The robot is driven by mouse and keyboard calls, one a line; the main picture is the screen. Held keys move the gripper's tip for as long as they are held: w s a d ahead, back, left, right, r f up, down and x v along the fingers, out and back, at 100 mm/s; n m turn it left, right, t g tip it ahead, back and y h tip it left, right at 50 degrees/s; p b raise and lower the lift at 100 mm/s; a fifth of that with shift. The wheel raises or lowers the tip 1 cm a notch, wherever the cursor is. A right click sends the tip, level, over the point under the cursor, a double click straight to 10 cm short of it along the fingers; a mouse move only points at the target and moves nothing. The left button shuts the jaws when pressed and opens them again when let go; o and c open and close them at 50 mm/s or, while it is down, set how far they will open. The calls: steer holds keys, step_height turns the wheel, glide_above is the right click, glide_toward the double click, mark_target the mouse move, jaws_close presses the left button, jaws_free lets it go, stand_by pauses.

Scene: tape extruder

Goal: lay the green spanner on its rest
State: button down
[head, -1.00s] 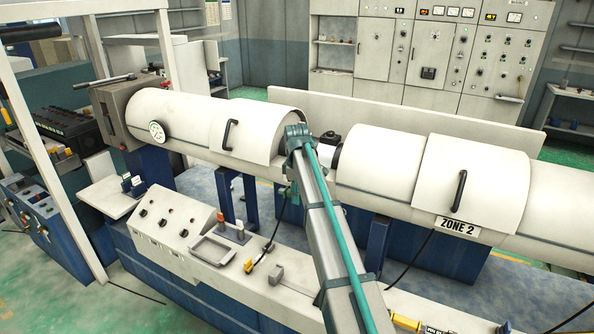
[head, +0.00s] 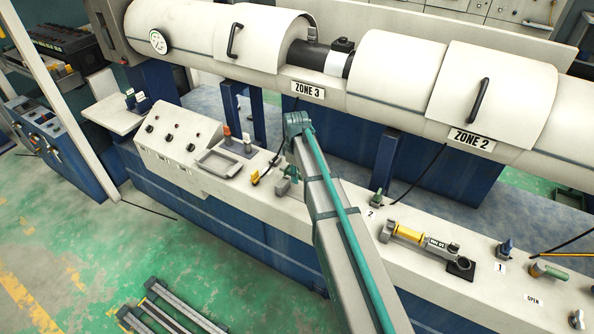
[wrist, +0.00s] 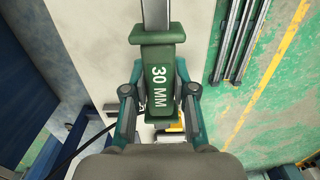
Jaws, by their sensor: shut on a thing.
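In the wrist view the green spanner (wrist: 158,72) has a dark green block marked 30 MM and a pale metal shaft running up out of the picture. My gripper (wrist: 159,100) is shut on the green block, with one finger on each side. In the head view my gripper is mostly hidden behind my own arm above the bench top, and the spanner cannot be made out clearly. A grey block (head: 283,187) stands on the bench by my arm; I cannot tell whether it belongs to the rest.
A yellow-handled spanner (head: 410,234) lies on the bench (head: 345,207) to the right, beside a black socket block (head: 461,268). A control panel (head: 180,139) with a grey tray (head: 218,163) is on the left. The white barrel (head: 395,75) runs behind. Green floor (head: 120,240) lies in front.

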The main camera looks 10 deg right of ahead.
stand_by(0.3)
steer(key=shift+f+b, duration=1.2)
steer(key=shift+f, duration=2.05)
steer(key=c, duration=0.9)
jaws_free()
steer(key=shift+o, duration=0.2)
step_height(320, 180, up, 12)
steer(key=shift+w+a, duration=0.1)
